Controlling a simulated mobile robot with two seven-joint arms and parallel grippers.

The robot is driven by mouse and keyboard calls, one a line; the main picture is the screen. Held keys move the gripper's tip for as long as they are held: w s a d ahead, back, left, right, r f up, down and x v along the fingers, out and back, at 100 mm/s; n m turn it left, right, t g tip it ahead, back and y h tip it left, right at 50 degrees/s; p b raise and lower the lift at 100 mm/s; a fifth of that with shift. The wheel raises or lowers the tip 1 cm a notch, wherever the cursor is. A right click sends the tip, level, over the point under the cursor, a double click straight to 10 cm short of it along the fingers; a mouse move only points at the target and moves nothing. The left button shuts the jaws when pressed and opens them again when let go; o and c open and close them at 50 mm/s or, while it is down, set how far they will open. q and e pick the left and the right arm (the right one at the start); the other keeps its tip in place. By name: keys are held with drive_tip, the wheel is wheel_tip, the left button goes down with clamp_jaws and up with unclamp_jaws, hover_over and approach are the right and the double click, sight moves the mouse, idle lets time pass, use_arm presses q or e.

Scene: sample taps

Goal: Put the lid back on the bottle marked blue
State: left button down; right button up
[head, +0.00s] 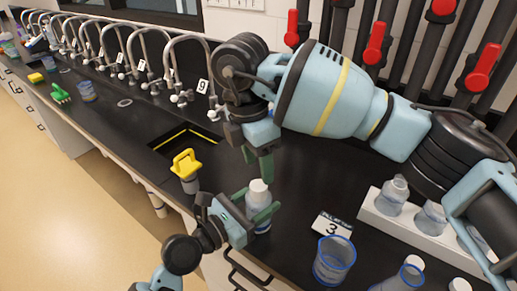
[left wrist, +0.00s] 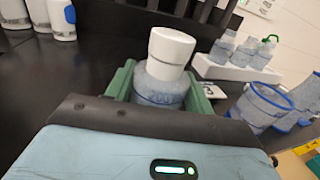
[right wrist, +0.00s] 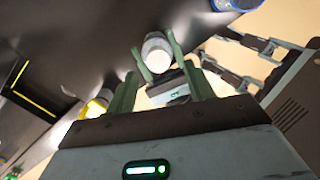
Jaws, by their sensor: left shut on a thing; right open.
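A clear bottle with bluish contents (head: 258,222) stands upright near the counter's front edge, with a white lid (head: 259,187) on its mouth. In the left wrist view the lid (left wrist: 172,46) sits on the bottle (left wrist: 160,92); I cannot tell whether it is screwed tight. No blue mark can be read on the bottle. My left gripper (head: 257,205) is shut on the bottle's body, one finger on each side. My right gripper (head: 258,158) is open and empty just above the lid, pointing down. In the right wrist view the lid (right wrist: 157,62) shows between its fingers.
A white rack (head: 372,212) with several bottles stands at right. A card marked 3 (head: 333,226) and blue-rimmed cups (head: 333,262) are nearer. A yellow-handled object (head: 186,163), a sink (head: 182,141) and several taps (head: 180,95) are at left.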

drive_tip(key=n, duration=0.4)
drive_tip(key=shift+r+n, duration=0.15)
drive_tip(key=shift+n, duration=0.25)
drive_tip(key=n, duration=0.4)
drive_tip(key=shift+r+n, duration=0.15)
drive_tip(key=shift+n, duration=0.15)
drive_tip(key=n, duration=0.6)
drive_tip(key=shift+r+y, duration=0.2)
drive_tip(key=shift+y, duration=0.1)
drive_tip(key=n, duration=0.4)
drive_tip(key=shift+r+n, duration=0.15)
drive_tip(key=shift+n, duration=0.25)
drive_tip(key=n, duration=0.4)
drive_tip(key=shift+r+n, duration=0.15)
drive_tip(key=shift+n, duration=0.15)
drive_tip(key=n, duration=0.6)
drive_tip(key=shift+d+r, duration=0.1)
drive_tip(key=shift+r, duration=0.1)
drive_tip(key=n, duration=0.4)
drive_tip(key=shift+r+n+y, duration=0.15)
drive_tip(key=shift+n+y, duration=0.15)
drive_tip(key=n, duration=0.5)
drive_tip(key=shift+r, duration=0.2)
